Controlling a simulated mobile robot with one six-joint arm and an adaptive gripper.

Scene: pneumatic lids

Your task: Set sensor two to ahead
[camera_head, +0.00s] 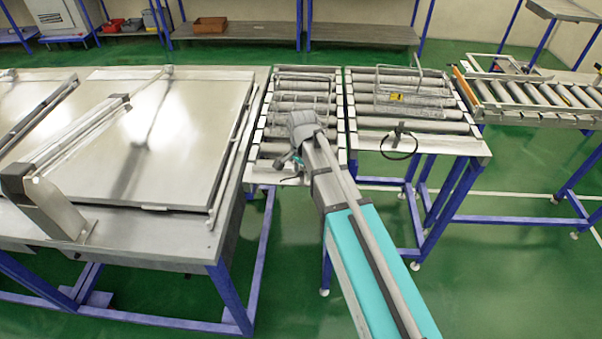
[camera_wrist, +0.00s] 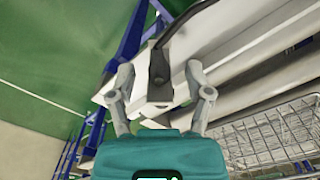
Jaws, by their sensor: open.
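A dark sensor piece (camera_wrist: 160,66) with a black cable or rod shows at the edge of a roller conveyor in the wrist view. My gripper (camera_wrist: 158,84) is open, with one finger on each side of this piece; I cannot tell if either touches it. In the head view, my gripper (camera_head: 289,164) is small and partly hidden by my wrist at the front edge of the left roller conveyor (camera_head: 263,175). A second dark sensor piece (camera_head: 397,134) with a looped black cable sits at the front of the middle roller conveyor (camera_head: 440,146). No label shows which is sensor two.
A large metal table (camera_head: 120,232) with a flat lid (camera_head: 170,130) and a long bar stands at left. A wire basket (camera_head: 400,92) rests on the middle conveyor. Another roller conveyor (camera_head: 540,119) is at right. Green floor shows between the blue legs.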

